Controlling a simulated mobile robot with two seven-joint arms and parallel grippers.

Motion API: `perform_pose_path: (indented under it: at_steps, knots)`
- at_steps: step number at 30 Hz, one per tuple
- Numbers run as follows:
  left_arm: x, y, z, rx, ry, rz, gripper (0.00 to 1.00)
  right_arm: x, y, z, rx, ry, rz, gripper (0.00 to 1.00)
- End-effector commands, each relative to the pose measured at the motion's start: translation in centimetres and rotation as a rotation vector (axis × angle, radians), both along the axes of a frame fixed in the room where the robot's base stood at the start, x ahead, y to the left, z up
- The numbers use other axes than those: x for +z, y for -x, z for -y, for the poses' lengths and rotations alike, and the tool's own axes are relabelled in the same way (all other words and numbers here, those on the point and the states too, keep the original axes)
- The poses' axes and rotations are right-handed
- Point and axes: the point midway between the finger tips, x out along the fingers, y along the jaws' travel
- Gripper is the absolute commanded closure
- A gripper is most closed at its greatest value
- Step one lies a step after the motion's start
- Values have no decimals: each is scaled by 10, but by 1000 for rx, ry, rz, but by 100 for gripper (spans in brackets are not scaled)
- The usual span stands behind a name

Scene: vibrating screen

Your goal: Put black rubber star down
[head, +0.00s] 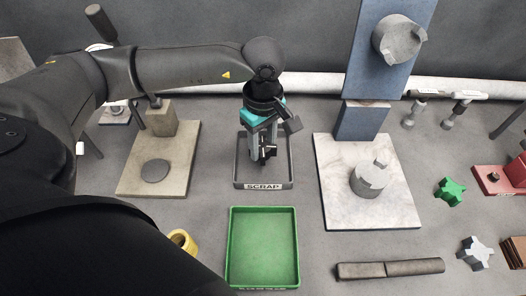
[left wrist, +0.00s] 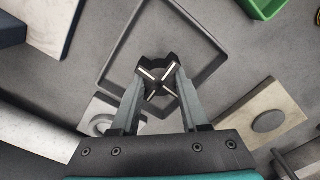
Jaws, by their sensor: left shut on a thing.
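My left gripper (head: 264,152) hangs over the grey scrap tray (head: 263,186), fingers pointing down. It is shut on the black rubber star (head: 269,152). In the left wrist view the star (left wrist: 158,78) sits between the two fingertips of the gripper (left wrist: 157,88), with light edges on its arms. The tray (left wrist: 122,75) lies below it with its floor bare where it shows. The star appears above the tray floor; the exact gap is hard to tell. My right gripper is not in view.
An empty green tray (head: 262,281) stands in front of the scrap tray. A stone slab (head: 330,190) with a grey jaw piece (head: 369,179) is to the right, a beige stand (head: 187,180) to the left.

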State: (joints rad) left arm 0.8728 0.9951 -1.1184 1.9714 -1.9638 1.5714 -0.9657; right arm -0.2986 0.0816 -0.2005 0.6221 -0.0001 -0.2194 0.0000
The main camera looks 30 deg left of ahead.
Motion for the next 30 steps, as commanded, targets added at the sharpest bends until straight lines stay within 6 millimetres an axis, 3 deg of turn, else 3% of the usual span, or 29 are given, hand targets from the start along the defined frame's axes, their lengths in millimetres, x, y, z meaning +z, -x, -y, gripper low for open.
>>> perform_pose_path:
  at_steps: [1,4,17,18,25,30]
  knots:
    - [-13,2,1,-3,0,-1,100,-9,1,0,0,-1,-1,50]
    - [-23,3,1,-5,-1,0,100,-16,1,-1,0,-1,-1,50]
    - [-28,3,2,-6,-1,1,100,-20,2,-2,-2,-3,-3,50]
    - [-27,3,2,-6,-1,0,52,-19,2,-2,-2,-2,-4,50]
    - [-26,4,1,-6,-1,0,26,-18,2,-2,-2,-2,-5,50]
    - [-26,4,1,-6,-1,0,25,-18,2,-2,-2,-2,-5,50]
